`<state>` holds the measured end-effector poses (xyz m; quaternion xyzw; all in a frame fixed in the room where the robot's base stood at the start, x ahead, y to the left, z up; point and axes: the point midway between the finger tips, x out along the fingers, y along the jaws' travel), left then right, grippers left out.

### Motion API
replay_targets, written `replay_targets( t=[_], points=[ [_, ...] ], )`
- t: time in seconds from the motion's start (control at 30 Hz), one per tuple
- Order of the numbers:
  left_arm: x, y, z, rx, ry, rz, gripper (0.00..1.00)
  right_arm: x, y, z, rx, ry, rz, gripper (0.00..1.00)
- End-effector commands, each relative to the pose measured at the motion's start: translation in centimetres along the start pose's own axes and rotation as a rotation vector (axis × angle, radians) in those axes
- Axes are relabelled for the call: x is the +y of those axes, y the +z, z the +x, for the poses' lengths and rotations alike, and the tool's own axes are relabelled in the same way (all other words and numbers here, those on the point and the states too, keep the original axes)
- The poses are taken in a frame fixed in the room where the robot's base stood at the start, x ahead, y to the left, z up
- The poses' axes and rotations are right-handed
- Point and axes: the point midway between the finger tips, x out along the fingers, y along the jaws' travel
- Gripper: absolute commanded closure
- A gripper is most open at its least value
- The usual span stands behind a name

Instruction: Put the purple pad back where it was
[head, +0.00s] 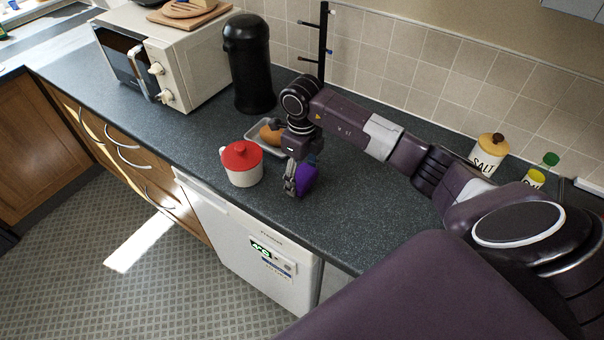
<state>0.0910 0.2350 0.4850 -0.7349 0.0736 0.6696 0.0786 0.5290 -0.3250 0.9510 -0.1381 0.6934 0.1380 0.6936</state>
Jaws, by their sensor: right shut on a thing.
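The purple pad (308,178) is in my right gripper (291,190), over the dark counter near its front edge. The gripper points down and is shut on the pad, hiding part of it. I cannot tell whether the pad touches the counter. My left gripper is not in view.
A white pot with a red lid (241,164) stands just left of the gripper. Behind is a tray (258,141) with a brown item (272,133). A black canister (248,64), microwave (165,60) and salt jar (488,155) stand farther off. The counter right of the gripper (350,215) is clear.

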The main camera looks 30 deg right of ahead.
Motion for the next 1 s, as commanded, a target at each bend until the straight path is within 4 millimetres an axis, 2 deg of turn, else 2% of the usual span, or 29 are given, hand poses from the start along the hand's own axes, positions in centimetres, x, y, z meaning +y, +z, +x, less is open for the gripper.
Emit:
replay_targets(
  t=[0.27,0.3,0.43,0.83,1.0],
  points=[
    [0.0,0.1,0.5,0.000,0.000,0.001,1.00,0.0,0.0,0.5,-0.001,0.000,0.000,0.58],
    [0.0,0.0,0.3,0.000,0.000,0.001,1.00,0.0,0.0,0.3,-0.001,0.001,0.000,0.31],
    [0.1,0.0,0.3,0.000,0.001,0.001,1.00,0.0,0.0,0.3,0.000,0.001,0.000,0.18],
    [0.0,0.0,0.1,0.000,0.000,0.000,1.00,0.0,0.1,-0.3,-0.001,0.000,0.000,0.18],
    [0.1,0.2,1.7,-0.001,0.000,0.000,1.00,-0.1,0.2,-3.1,-0.006,-0.004,-0.001,0.18]
  ],
)
